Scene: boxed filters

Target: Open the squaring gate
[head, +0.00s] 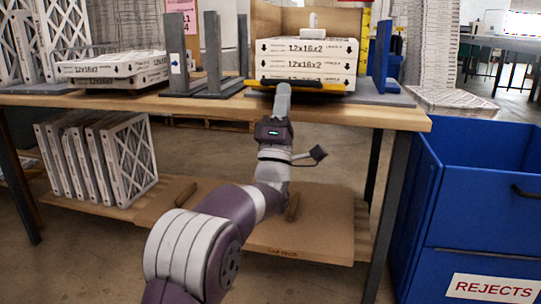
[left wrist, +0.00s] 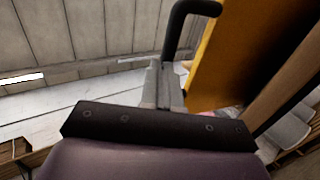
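The squaring gate is a yellow bar (head: 318,88) lying across the front of the stack of white filter boxes (head: 306,58) marked 12x16x2. In the left wrist view the gate shows as an orange-yellow panel (left wrist: 222,52) with a bent black handle (left wrist: 178,28). My left gripper (head: 283,88) reaches up to the gate's front. In the left wrist view my left gripper's fingers (left wrist: 164,84) are close together on the lower end of the black handle. The exact contact is partly hidden. My right gripper is not in view.
A blue stand (head: 384,55) and grey upright plates (head: 213,50) flank the stack on the wooden bench (head: 215,107). Other filter boxes (head: 115,66) lie at left, with more filters (head: 100,155) on the lower shelf. A blue rejects bin (head: 470,205) stands at right.

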